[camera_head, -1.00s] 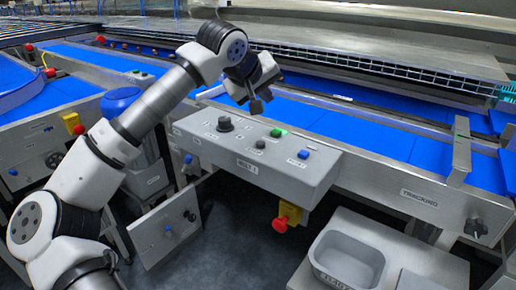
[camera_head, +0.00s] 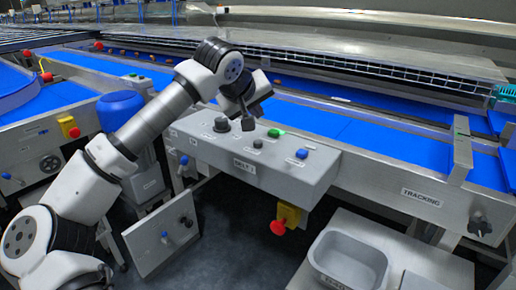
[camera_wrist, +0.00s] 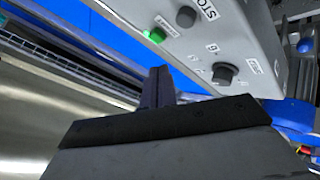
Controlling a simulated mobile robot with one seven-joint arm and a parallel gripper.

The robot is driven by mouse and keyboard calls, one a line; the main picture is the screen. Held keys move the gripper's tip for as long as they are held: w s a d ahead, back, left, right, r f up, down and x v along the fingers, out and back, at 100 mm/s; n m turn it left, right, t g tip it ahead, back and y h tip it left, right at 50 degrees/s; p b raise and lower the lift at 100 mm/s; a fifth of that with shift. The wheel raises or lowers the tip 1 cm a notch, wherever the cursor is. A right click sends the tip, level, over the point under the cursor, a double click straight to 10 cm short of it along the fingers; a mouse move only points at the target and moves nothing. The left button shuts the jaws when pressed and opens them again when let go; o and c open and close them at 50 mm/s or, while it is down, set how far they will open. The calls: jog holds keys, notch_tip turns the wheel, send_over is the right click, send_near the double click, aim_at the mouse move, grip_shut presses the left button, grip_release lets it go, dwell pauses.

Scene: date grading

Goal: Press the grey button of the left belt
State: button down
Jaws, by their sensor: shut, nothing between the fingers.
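A grey control box labelled BELT 1 (camera_head: 262,177) stands at the front of the blue belt. On its top are a small dark grey button (camera_head: 257,143), a lit green button (camera_head: 275,132), a blue button (camera_head: 301,153) and a black knob (camera_head: 221,125). In the wrist view the grey button (camera_wrist: 186,16) sits beside a STOP label. My gripper (camera_head: 248,124) is shut and empty. It appears just above the box top, between the knob and the grey button in the picture. In the wrist view its fingertips (camera_wrist: 158,72) point toward the panel below the green button (camera_wrist: 155,35); contact cannot be told.
A red emergency button on a yellow housing (camera_head: 281,222) hangs below the box. A grey bin (camera_head: 347,262) stands at the lower right. A metal bracket (camera_head: 459,150) crosses the belt at right. Another machine with a black knob (camera_head: 52,162) stands at left.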

aim_at(256, 144)
notch_tip(256, 144, down, 5)
jog(key=b, duration=0.3)
dwell(1.9)
jog(key=shift+f+b, duration=0.3)
jog(key=shift+f, duration=0.1)
jog(key=shift+f+b, duration=0.4)
jog(key=shift+f, duration=0.1)
dwell(0.5)
jog(key=shift+r, duration=0.1)
jog(key=shift+r+p, duration=0.6)
jog(key=shift+r, duration=0.2)
jog(key=shift+r+p, duration=1.9)
jog(key=shift+r, duration=0.7)
